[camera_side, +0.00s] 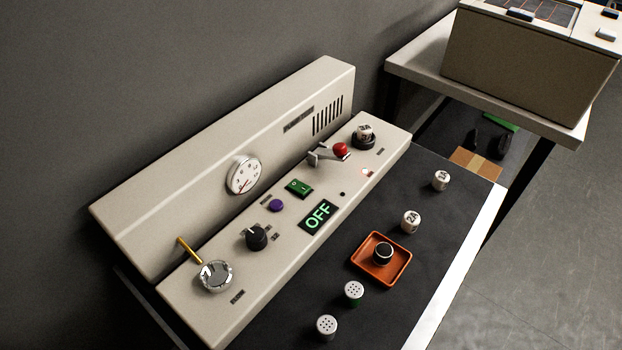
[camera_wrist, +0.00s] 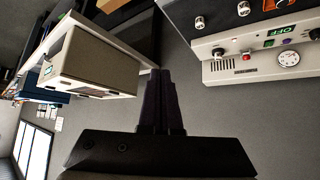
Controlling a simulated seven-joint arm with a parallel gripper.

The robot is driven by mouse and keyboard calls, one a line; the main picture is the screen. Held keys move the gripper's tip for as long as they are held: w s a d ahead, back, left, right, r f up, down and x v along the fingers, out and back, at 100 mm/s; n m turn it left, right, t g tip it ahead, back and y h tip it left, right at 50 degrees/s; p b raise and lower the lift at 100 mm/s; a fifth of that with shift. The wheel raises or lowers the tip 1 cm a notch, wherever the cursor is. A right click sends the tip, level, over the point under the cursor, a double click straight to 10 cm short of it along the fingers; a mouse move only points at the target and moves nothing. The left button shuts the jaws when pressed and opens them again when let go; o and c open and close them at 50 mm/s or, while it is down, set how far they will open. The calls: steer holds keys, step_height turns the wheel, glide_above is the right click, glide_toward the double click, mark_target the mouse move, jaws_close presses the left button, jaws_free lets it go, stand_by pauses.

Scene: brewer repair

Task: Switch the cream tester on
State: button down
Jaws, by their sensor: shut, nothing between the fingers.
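The cream tester (camera_side: 220,140) stands on a dark bench in the side view. Its small display (camera_side: 318,216) reads OFF in green. A green rocker switch (camera_side: 299,188) sits on its panel above the display, next to a purple button (camera_side: 277,205). A lever with a red knob (camera_side: 341,149) is farther right. The tester also shows upside down at the upper right of the wrist view (camera_wrist: 230,73). My gripper (camera_wrist: 160,76) is shut and empty, over the floor and apart from the tester. It is outside the side view.
The panel also has a dial gauge (camera_side: 244,174), a black knob (camera_side: 256,237) and a silver round part with a brass rod (camera_side: 215,276). On the bench lie an orange tray (camera_side: 358,266) holding a black-topped part and several small cylinders. A beige box (camera_side: 525,65) stands on another table.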

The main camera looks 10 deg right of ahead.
steer(key=w+a+n+y, duration=0.2)
steer(key=w+a, duration=0.5)
steer(key=a, duration=0.3)
steer(key=w+a+n+y, duration=0.1)
steer(key=w+a+n, duration=0.1)
steer(key=w+a, duration=0.65)
steer(key=s+a+f+n+g, duration=0.1)
steer(key=a+f, duration=0.2)
steer(key=a, duration=0.3)
steer(key=s+a+f+n+g, duration=0.1)
steer(key=s+a+f, duration=0.1)
steer(key=a, duration=0.4)
steer(key=s+a+f+n+g+y, duration=0.1)
steer(key=a+f, duration=0.3)
steer(key=a, duration=0.2)
steer(key=shift+s+a+f, duration=0.35)
steer(key=shift+a+f, duration=0.05)
glide_above(301, 187)
steer(key=s+d, duration=0.1)
step_height(301, 187, down, 8)
steer(key=shift+s+d+f, duration=0.15)
steer(key=shift+f, duration=0.05)
steer(key=shift+s+d+f, duration=0.1)
steer(key=shift+f, duration=0.45)
steer(key=shift+s+d+f, duration=0.1)
steer(key=shift+f, duration=1.1)
